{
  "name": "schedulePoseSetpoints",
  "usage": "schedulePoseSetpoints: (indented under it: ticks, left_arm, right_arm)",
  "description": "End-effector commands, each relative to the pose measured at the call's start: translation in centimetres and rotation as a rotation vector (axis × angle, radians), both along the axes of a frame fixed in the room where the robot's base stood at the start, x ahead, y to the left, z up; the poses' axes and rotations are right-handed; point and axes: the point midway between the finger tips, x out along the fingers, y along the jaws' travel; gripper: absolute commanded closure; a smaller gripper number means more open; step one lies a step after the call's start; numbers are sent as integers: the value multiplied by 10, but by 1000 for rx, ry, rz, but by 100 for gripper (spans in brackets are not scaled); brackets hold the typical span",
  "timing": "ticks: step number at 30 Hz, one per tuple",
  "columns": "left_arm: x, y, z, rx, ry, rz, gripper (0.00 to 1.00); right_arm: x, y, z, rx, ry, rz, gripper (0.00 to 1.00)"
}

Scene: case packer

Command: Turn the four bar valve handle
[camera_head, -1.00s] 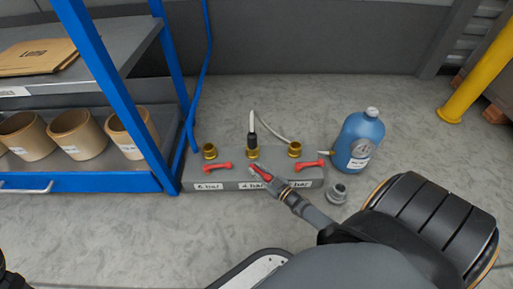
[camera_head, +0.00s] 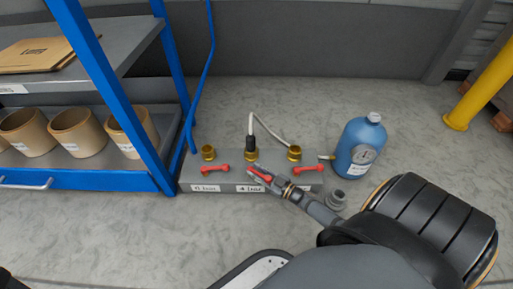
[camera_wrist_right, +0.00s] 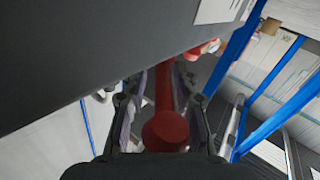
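A grey valve block (camera_head: 225,188) sits on the floor with several brass fittings on top and white pressure labels on its front. The middle label reads 4 bar. A red bar handle (camera_head: 260,175) sits above that label. My right gripper (camera_head: 253,171) is at this handle and partly hides it. In the right wrist view the red handle (camera_wrist_right: 167,130) lies between the two fingers (camera_wrist_right: 160,85), with a small gap visible on its left side. Other red handles lie to the left (camera_head: 215,169) and right (camera_head: 309,168).
A white hose (camera_head: 268,130) arches over the block. A blue-framed shelf (camera_head: 110,95) with pots stands left. Floor in front is clear.

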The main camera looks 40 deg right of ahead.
Motion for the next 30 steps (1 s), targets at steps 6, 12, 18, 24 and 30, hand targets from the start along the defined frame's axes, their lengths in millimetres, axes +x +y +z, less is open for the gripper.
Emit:
schedulePoseSetpoints:
  ticks: [6, 12, 18, 24, 30]
  left_arm:
    - [0, 0, 0, -1, 0, 0, 60]
    - [0, 0, 0, -2, 0, 0, 60]
    - [1, 1, 0, -5, 1, -1, 60]
    - [0, 1, 0, -3, 1, -1, 60]
    - [0, 0, 0, -3, 1, -1, 60]
  right_arm:
    - [1, -3, -2, -6, 8, -6, 63]
    - [0, -1, -1, -4, 6, -3, 63]
    - [-10, -4, -3, -5, 8, -2, 63]
    - [-53, -18, -3, -6, 11, -1, 63]
    - [-94, -32, -2, -6, 8, -3, 63]
